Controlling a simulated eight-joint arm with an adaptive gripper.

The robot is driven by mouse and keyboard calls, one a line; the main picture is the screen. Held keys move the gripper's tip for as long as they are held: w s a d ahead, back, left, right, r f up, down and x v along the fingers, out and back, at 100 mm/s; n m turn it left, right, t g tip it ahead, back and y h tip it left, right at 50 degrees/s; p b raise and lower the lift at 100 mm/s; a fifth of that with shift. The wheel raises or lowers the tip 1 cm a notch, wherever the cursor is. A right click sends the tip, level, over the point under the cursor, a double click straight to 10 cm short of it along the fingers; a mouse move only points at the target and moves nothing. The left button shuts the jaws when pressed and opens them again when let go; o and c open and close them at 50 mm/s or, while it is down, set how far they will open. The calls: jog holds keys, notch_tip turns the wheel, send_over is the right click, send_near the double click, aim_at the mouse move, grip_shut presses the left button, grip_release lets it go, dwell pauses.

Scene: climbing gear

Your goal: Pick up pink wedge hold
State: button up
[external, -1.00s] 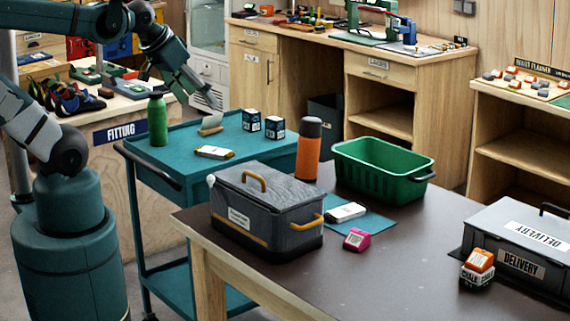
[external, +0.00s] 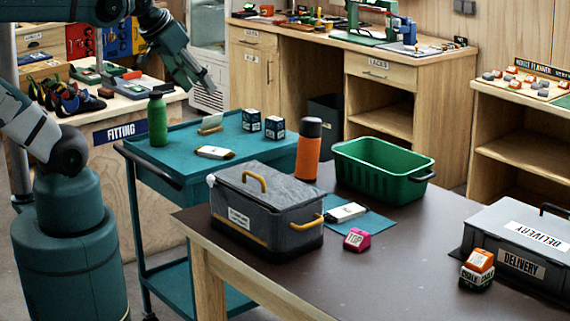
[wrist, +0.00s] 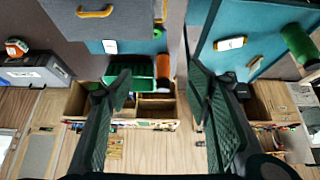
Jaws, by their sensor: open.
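The pink wedge hold (external: 357,239) sits on the dark table, just in front of the teal mat (external: 372,226) and right of the grey lidded box (external: 266,212). A white label faces up on it. I cannot make it out in the wrist view. My gripper (external: 207,88) is open and empty, high above the back of the teal cart, well left of and behind the hold. In the wrist view its two dark fingers (wrist: 160,88) stand wide apart with nothing between them.
An orange bottle (external: 309,150) and a green bin (external: 384,168) stand behind the mat, which bears a white item (external: 345,212). An orange-and-white chalk block (external: 477,269) and delivery box (external: 520,245) are at right. The table front is clear. A green bottle (external: 157,120) stands on the cart (external: 185,150).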

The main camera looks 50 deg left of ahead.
jog(key=w+d+r+g, duration=0.2)
jog(key=w+d+r, duration=0.3)
jog(key=w+d, duration=0.35)
jog(key=n+g, duration=0.1)
jog(key=g, duration=0.2)
send_over(357, 233)
jog(key=s, duration=0.2)
notch_tip(357, 233, down, 29)
jog(key=shift+w+d+f, duration=0.1)
jog(key=shift+d+f, duration=0.1)
jog(key=shift+f, duration=0.15)
jog(key=shift+w+f+b, duration=0.2)
jog(key=shift+f, duration=0.9)
jog(key=shift+w+f+b, duration=0.15)
jog(key=shift+f+b, duration=0.05)
jog(key=shift+f, duration=0.95)
jog(key=shift+w+f+b, duration=0.2)
jog(key=shift+f, duration=0.9)
